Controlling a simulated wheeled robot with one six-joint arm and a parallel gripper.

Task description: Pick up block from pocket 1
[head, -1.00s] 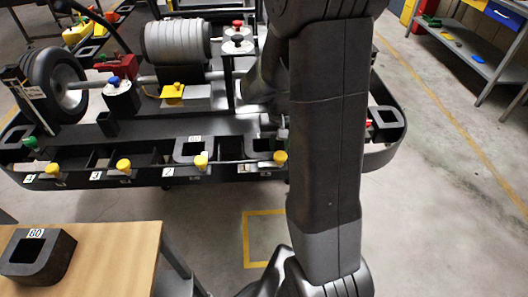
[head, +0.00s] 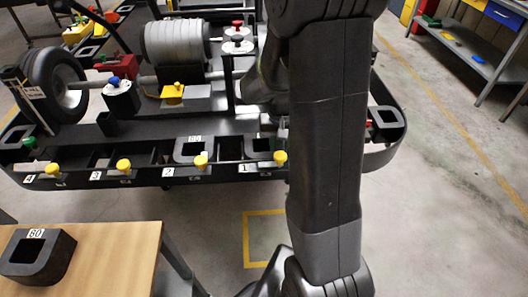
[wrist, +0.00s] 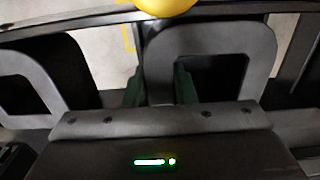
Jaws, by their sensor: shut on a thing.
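The block (wrist: 262,50) in pocket 1 is a dark grey rounded frame with a square opening, on the right of the wrist view. My gripper (wrist: 160,90) is shut on its left wall, with one greenish finger outside it and one in the opening. In the head view the block (head: 261,143) shows behind the rail by the label 1 (head: 243,169). It still appears to sit low in its pocket. My arm hides part of the gripper there.
A similar block (head: 186,141), marked 80, sits in pocket 2 to the left. Yellow knobs, including one (head: 281,158) by pocket 1, line the front rail (head: 140,178). A wooden table (head: 115,240) at the lower left holds another block (head: 35,258) marked 80.

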